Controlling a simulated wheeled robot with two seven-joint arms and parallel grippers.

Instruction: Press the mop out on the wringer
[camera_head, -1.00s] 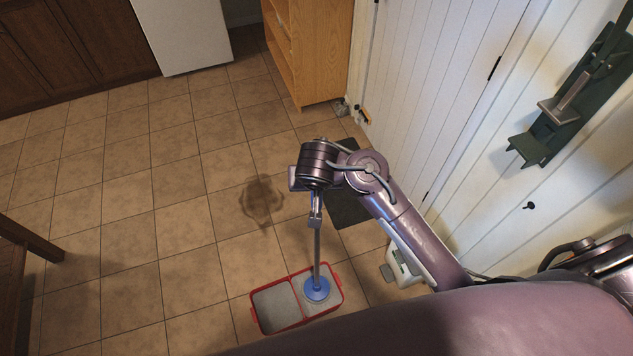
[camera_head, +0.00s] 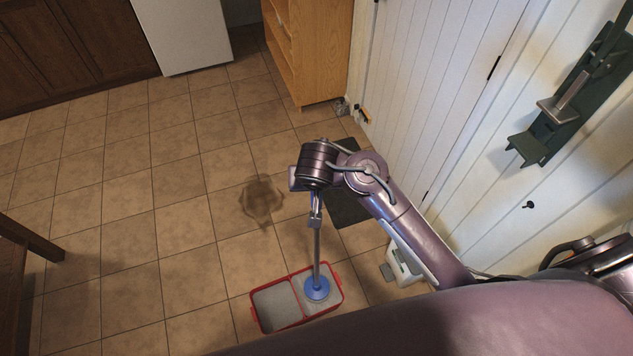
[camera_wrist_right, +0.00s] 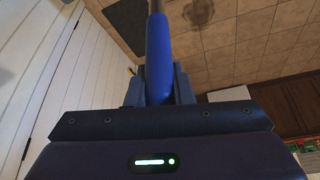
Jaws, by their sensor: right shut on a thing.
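The mop (camera_head: 317,250) stands nearly upright with its grey pole below my right gripper (camera_head: 316,215). Its round blue head (camera_head: 317,289) is in the right compartment of the red bucket (camera_head: 254,310), over a grey surface. Whether the head presses on that surface or only touches it, I cannot tell. In the right wrist view the mop's blue handle (camera_wrist_right: 158,60) lies between the two fingers of my right gripper (camera_wrist_right: 157,88), which is shut on it. The left compartment of the bucket holds something flat and grey. My left gripper is in neither view.
A dark stain (camera_head: 262,201) lies on the tiled floor beyond the bucket. A dark mat (camera_head: 346,208) and a white object (camera_head: 403,266) are by the wall at right. A wooden cabinet (camera_head: 322,50) stands behind.

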